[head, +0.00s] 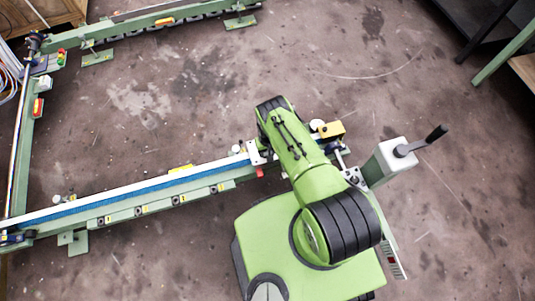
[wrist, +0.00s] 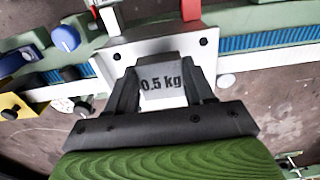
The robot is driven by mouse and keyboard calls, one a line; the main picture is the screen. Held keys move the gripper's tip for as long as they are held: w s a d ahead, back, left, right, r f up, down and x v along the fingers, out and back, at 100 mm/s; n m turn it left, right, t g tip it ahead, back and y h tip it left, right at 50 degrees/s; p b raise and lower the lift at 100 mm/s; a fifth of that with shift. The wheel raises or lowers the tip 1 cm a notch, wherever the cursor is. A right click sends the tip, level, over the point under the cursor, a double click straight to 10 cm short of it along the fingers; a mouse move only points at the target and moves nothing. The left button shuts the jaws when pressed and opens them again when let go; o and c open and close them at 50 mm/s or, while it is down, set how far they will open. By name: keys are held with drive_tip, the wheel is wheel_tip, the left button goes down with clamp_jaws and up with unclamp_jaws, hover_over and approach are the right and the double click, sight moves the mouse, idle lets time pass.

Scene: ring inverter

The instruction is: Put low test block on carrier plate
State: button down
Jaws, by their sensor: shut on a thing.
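The low test block (wrist: 162,82) is a grey block marked "0.5 kg" in the wrist view. My gripper (wrist: 163,90) is shut on it, with one dark finger on each side. The carrier plate (wrist: 118,52) is a pale metal plate with dark bolts, right behind and below the block. I cannot tell whether the block touches the plate or is just above it. In the head view, a corner of the carrier plate (head: 256,153) shows left of my green arm. My arm hides the block and the gripper there.
A long rail with a blue belt (head: 140,192) runs from the lower left to the plate. A box with a hand crank (head: 390,160) stands at the right end. A yellow part (head: 331,131) and a blue knob (wrist: 66,38) are near the plate. The floor beyond is open.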

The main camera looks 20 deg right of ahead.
drive_tip(key=shift+f, duration=0.75)
drive_tip(key=shift+f, duration=0.15)
drive_tip(key=shift+c, duration=2.1)
unclamp_jaws()
